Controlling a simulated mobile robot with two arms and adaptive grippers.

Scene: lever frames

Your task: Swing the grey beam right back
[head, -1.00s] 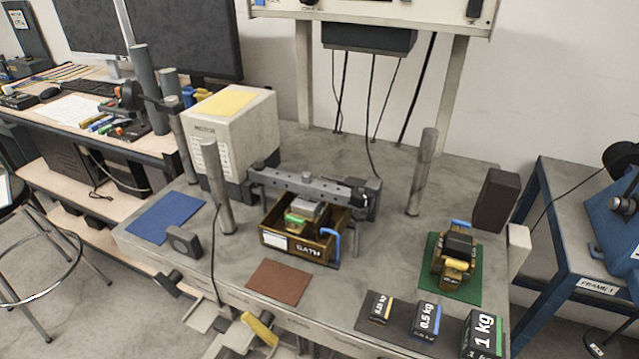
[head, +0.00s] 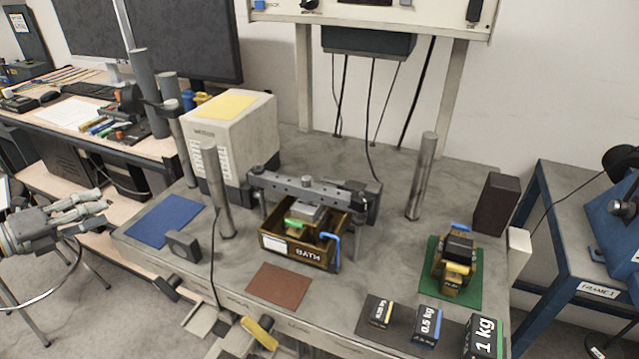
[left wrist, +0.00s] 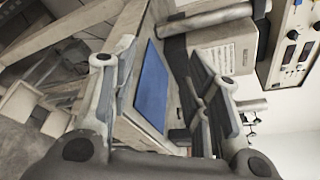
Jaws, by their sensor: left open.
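The grey beam (head: 306,187) lies across the middle of the bench in the head view, above the open brown box marked BATH (head: 290,246). The beam runs from beside the motor box to a dark block (head: 372,204) at its right. My left gripper (head: 92,207) is at the far left of the head view, off the bench's left edge, well apart from the beam. It is open and empty. In the left wrist view its fingers (left wrist: 160,95) stand apart with the blue mat between them. My right gripper is not in view.
The blue mat (head: 164,219) and a small dark block (head: 184,246) lie at the bench's left. Upright posts (head: 219,192) (head: 421,178) stand either side of the beam. The motor box (head: 232,128) is behind. Weights (head: 427,322) and a green mat (head: 475,290) are at the right.

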